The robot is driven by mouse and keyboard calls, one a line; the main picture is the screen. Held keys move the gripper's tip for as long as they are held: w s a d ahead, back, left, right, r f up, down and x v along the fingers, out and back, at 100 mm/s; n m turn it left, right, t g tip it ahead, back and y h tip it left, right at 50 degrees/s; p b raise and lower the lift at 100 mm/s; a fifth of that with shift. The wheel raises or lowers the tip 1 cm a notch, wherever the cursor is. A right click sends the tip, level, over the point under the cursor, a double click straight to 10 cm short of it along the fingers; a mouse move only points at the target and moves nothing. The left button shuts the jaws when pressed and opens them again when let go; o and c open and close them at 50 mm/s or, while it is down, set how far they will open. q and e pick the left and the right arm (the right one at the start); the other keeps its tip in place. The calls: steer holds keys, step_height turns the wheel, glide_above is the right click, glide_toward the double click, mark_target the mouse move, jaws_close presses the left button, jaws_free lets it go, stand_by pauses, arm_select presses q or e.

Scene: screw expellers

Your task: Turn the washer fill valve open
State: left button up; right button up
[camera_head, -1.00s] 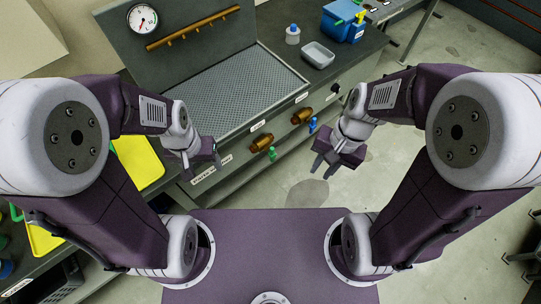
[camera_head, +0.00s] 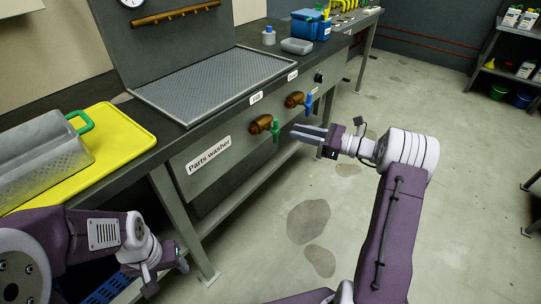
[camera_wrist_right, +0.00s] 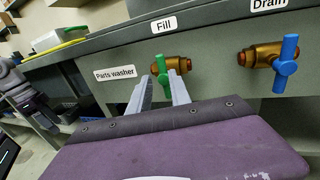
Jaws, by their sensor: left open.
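The fill valve has a brass body (camera_head: 261,124) and a green handle (camera_head: 275,131), on the parts washer's front under the "Fill" label. In the right wrist view its green handle (camera_wrist_right: 161,68) stands about upright, its lower end partly behind the fingers. My right gripper (camera_head: 297,132) is open and empty, pointing at the washer just right of the green handle. In the right wrist view its fingers (camera_wrist_right: 160,85) are apart, with the handle ahead between them; no contact is clear. My left gripper (camera_head: 168,278) is open and empty at the lower left, far from the valve.
A drain valve with a blue handle (camera_head: 308,103) sits right of the fill valve. The washer's mesh top (camera_head: 212,84) is above. A yellow tray (camera_head: 122,142) with a metal basket (camera_head: 45,160) lies on the left bench.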

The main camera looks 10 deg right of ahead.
mark_target(275, 130)
steer(key=b+x, duration=0.1)
steer(key=x, duration=0.1)
steer(key=b+x, duration=0.1)
steer(key=x, duration=0.2)
steer(key=b+x, duration=0.1)
steer(key=x, duration=0.2)
steer(key=shift+w+f, duration=0.3)
arm_select(q)
steer(key=shift+f, duration=1.95)
arm_select(e)
jaws_close()
